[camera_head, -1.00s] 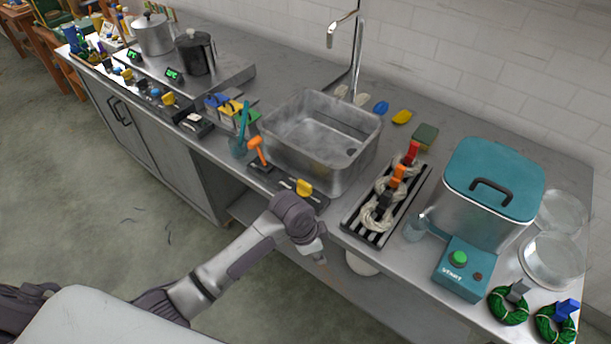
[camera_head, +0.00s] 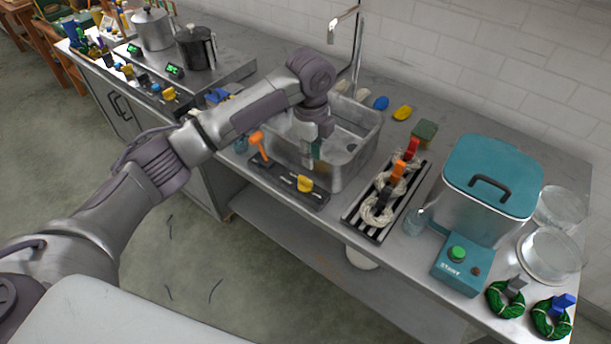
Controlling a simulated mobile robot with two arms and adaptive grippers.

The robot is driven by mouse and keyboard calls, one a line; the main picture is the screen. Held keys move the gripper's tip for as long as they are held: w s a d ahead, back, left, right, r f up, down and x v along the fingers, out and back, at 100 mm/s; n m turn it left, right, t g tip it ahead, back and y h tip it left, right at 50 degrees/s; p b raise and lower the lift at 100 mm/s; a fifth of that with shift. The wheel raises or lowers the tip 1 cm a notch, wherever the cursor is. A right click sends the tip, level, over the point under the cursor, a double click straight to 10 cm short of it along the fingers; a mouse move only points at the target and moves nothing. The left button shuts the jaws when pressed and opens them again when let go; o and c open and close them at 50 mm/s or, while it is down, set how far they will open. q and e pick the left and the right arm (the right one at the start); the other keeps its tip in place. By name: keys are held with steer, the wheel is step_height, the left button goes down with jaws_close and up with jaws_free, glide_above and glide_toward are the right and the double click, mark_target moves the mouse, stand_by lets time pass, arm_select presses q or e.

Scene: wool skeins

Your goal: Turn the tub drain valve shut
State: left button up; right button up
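The metal tub (camera_head: 358,168) stands on the counter, its inside partly hidden by my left arm. On a dark strip (camera_head: 281,178) along its front are an orange lever (camera_head: 258,144), sticking up and tilted, and a yellow handle (camera_head: 305,184). I cannot tell from any label which one is the drain valve. My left gripper (camera_head: 316,152) points down over the front part of the tub, to the right of the orange lever and above and behind the yellow handle. It seems apart from both. Its fingertips are too small and dark to tell open from shut. My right gripper is out of view.
A tall tap (camera_head: 357,50) rises behind the tub. Right of it are a black rack (camera_head: 350,217) with pale skeins and a teal-lidded steel vessel (camera_head: 470,205). Pots (camera_head: 196,52) stand on a hob at the left. The floor in front is open.

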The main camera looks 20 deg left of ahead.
mark_target(305, 178)
arm_select(q)
steer(key=shift+m, duration=0.3)
steer(key=f, duration=0.3)
steer(key=w+a+f+p, duration=0.1)
steer(key=f, duration=0.3)
steer(key=a+f+p, duration=0.1)
steer(key=f, duration=0.2)
steer(key=shift+w+f, duration=0.3)
steer(key=shift+f, duration=0.05)
steer(key=shift+c, duration=0.3)
jaws_close()
